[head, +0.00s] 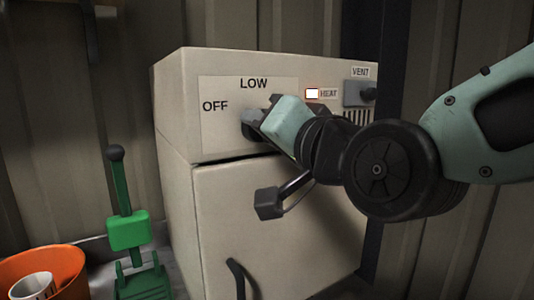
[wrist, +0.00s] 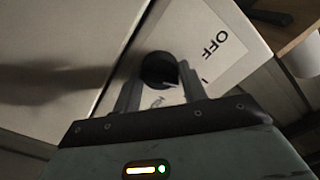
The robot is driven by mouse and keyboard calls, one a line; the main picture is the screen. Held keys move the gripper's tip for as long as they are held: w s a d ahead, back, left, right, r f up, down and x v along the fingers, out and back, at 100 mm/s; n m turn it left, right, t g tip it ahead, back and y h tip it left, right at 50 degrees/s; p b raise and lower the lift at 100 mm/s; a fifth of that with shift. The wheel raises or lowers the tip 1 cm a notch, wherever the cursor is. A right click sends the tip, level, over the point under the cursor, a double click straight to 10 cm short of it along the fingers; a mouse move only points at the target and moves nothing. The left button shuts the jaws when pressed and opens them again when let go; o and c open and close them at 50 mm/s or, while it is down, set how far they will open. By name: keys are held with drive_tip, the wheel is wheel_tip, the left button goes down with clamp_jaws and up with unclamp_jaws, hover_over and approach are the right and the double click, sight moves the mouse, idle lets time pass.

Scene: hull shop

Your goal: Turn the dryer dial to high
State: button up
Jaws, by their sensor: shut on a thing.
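The dryer (head: 178,120) is a cream cabinet with a label plate on its upper front reading OFF and LOW. The dial (head: 250,118) is a dark round knob on that plate, mostly hidden behind my gripper in the head view. My gripper (head: 257,117) reaches in from the right and is shut on the dial. In the wrist view the black dial (wrist: 159,70) sits between the two grey fingers of my gripper (wrist: 160,88). The dial's pointer direction and any HIGH mark are hidden or too unclear to tell.
A lit white HEAT indicator (head: 312,93) and a VENT control (head: 358,94) are right of the dial. The dryer door (head: 225,210) with a dark handle (head: 236,278) is below. A green lever (head: 127,230) and an orange bucket (head: 70,262) stand at lower left.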

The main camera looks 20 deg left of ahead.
drive_tip(key=shift+f+m+b, duration=0.1)
drive_tip(key=shift+m+b, duration=7.7)
drive_tip(key=shift+b, duration=0.55)
drive_tip(key=o, duration=1)
drive_tip(key=shift+c, duration=0.2)
